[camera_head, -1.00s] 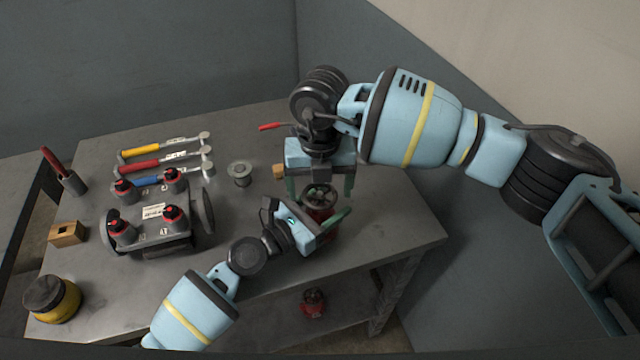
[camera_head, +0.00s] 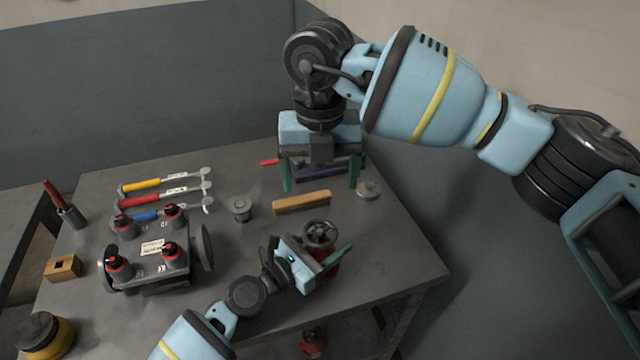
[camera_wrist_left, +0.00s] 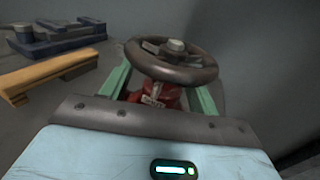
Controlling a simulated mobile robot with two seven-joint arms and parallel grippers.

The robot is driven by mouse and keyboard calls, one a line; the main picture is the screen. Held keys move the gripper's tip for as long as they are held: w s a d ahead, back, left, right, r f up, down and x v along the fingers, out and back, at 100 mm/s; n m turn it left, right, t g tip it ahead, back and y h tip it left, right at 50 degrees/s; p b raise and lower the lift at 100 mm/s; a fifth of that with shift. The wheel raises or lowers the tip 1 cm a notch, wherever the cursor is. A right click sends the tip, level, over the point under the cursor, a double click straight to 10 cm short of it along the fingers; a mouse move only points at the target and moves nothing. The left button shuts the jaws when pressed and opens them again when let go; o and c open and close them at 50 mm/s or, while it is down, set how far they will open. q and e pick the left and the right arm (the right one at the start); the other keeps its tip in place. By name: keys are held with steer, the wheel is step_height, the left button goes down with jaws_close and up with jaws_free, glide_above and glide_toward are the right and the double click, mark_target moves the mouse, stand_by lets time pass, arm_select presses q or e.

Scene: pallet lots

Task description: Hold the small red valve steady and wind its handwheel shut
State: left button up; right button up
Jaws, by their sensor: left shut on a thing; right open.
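The small red valve (camera_head: 326,257) stands upright near the right front of the workbench. Its dark round handwheel (camera_head: 320,233) is on top, and it also shows in the left wrist view (camera_wrist_left: 172,60). My left gripper (camera_head: 325,264) is shut on the valve's red body, its green fingers on either side below the wheel. In the left wrist view part of the red body (camera_wrist_left: 153,95) shows between the fingers. My right gripper (camera_head: 320,177) is open and empty, its fingers pointing down behind the valve and apart from the handwheel.
A wooden bar (camera_head: 302,202) lies between my right gripper and the valve. A blue vice-like block (camera_head: 322,172) is behind it, with a grey disc (camera_head: 368,190) to its right. Another red valve (camera_head: 312,342) sits below the benchtop.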

stand_by(0.3)
arm_select(q)
steer(key=o, duration=1.9)
steer(key=v, duration=1.2)
